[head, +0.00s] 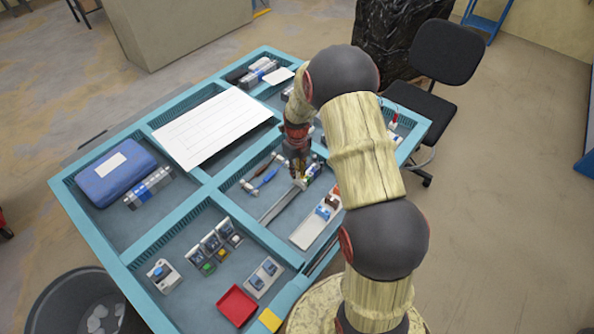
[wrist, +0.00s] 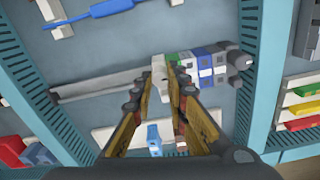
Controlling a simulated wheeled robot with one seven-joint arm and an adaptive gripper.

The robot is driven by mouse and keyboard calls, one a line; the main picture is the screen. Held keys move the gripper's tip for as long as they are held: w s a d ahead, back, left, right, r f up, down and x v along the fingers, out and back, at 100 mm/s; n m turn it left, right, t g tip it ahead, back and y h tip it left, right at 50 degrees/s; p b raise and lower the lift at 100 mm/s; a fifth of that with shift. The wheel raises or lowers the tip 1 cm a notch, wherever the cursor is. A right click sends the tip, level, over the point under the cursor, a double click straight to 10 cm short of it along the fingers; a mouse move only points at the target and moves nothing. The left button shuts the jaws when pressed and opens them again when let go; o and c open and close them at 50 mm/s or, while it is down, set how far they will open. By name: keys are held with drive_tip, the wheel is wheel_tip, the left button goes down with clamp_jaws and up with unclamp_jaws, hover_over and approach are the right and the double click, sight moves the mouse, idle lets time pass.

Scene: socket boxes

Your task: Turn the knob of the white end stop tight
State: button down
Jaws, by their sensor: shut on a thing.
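The white end stop (wrist: 158,76) sits on a metal rail (wrist: 98,86), at the left end of a row of terminal blocks (wrist: 205,64) in green, white, blue and grey. My gripper (wrist: 172,82) reaches down to the end stop, its fingers close together and shut on it. The fingertips hide part of the end stop, and its knob cannot be made out. In the head view my gripper (head: 298,178) is over the rail (head: 282,204), beside the terminal blocks (head: 314,171).
The rail lies in a compartment of a blue divided table (head: 205,194). A blue-handled screwdriver (head: 265,178) lies left of the rail. A white strip with small parts (head: 309,229) lies to its right. Raised dividers surround the compartment.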

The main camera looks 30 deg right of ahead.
drive_tip(key=shift+w+r+m, duration=0.1)
drive_tip(key=shift+w+m, duration=0.05)
drive_tip(key=shift+m, duration=0.15)
idle(0.4)
drive_tip(key=c, duration=1.7)
unclamp_jaws()
drive_tip(key=shift+c, duration=0.2)
wheel_tip(320, 180, up, 12)
